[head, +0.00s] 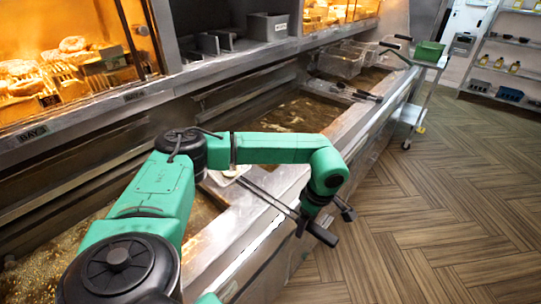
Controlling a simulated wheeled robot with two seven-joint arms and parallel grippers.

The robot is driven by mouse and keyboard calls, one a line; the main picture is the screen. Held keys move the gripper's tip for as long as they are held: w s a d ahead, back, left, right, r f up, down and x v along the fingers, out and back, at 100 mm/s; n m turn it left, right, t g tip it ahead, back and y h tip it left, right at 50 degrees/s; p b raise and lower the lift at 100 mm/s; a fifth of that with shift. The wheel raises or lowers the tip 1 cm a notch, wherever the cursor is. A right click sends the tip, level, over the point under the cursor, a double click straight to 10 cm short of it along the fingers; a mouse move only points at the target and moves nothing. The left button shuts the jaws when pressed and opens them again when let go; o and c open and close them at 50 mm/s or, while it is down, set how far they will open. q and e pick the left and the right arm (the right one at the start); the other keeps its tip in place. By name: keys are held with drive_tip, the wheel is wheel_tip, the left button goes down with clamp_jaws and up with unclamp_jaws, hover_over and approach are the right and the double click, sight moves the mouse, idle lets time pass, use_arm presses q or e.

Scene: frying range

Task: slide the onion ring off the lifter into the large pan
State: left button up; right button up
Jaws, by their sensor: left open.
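My left gripper (318,211) is at the end of the green arm, pointing down over the front edge of the fryer counter. It is open, with its dark fingers beside a long thin rod with a black handle (322,236), which may be the lifter. I cannot tell whether the fingers touch it. The rod runs back left under my arm towards a small pale piece (229,171) on the metal ledge, partly hidden by the arm. I cannot make out an onion ring there. An oil-filled vat (290,114), perhaps the large pan, lies behind my arm. My right gripper is out of view.
Another oil vat (203,214) lies near left, partly behind my arm. A wire basket (342,60) and more handles are at the far end of the range. Lit food shelves (70,65) stand at the back left. The wooden floor (440,190) at right is clear.

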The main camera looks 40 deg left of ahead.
use_arm(q)
clamp_jaws()
idle(1.4)
drive_tip(key=shift+r, duration=0.1)
wheel_tip(320, 180, up, 12)
drive_tip(key=p, duration=0.7)
drive_tip(key=shift+p, duration=0.4)
